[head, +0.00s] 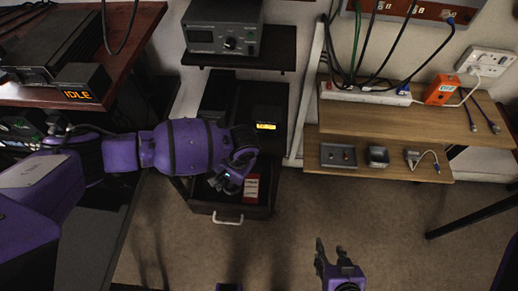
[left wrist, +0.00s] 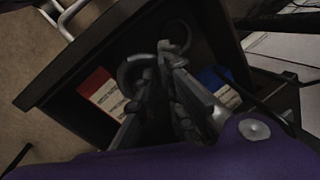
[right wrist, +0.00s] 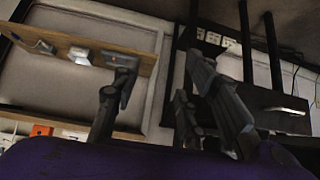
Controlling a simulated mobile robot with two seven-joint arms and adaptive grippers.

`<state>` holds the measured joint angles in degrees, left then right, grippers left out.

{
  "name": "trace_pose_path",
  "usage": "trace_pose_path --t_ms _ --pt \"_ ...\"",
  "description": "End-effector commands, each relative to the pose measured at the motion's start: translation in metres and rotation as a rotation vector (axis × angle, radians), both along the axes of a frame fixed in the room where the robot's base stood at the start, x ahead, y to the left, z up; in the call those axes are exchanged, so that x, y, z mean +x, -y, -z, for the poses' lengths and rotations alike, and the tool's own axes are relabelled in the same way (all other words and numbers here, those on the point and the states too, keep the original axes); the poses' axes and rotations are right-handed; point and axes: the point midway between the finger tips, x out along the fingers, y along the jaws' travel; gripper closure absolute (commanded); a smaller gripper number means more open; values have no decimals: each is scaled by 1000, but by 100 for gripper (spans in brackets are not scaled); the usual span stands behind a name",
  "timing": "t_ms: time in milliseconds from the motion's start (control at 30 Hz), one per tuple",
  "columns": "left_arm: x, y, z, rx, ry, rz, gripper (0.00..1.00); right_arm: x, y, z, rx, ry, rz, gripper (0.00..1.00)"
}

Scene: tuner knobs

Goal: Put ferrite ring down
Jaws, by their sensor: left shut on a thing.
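My left gripper (head: 236,178) is inside the open dark drawer (head: 232,211), over its left part. The left wrist view shows its fingers (left wrist: 166,72) closed together on a dark grey ring, which I take as the ferrite ring (left wrist: 130,68). Part of the ring is hidden by the fingers. Whether it touches the drawer floor, I cannot tell. The ring cannot be made out in the head view. My right gripper (head: 331,256) is open and empty, low over the floor, away from the drawer.
A red and white packet (head: 251,187) lies in the drawer, and a blue item (left wrist: 216,80) shows there too. A box with a lit yellow display (head: 266,126) stands behind. A wooden shelf (head: 340,179) with small items is at right. Open carpet lies in front.

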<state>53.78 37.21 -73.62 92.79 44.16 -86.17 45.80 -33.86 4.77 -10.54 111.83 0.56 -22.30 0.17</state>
Motion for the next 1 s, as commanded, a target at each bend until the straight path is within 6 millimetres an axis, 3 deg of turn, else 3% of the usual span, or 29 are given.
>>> trace_pose_path --t_ms 33,167,467,700,733,867,1000 --pt "-1 1 11 -1 -3 -1 100 -6 0 4 0 -11 4 60" --pt "0 0 21 -1 1 -1 100 -12 2 7 -1 -21 8 60" --pt "0 1 56 -2 -1 0 100 -9 6 8 -9 -13 9 60" --pt "1 1 57 -3 4 -1 100 1 8 4 -15 6 1 60" --pt "1 0 57 -2 3 -1 90 1 8 4 -15 6 1 60" --pt "1 1 57 -2 3 -1 73 -1 9 5 -17 4 -1 60" --pt "1 0 57 -2 3 -1 73 -4 9 7 -17 -3 -1 60"
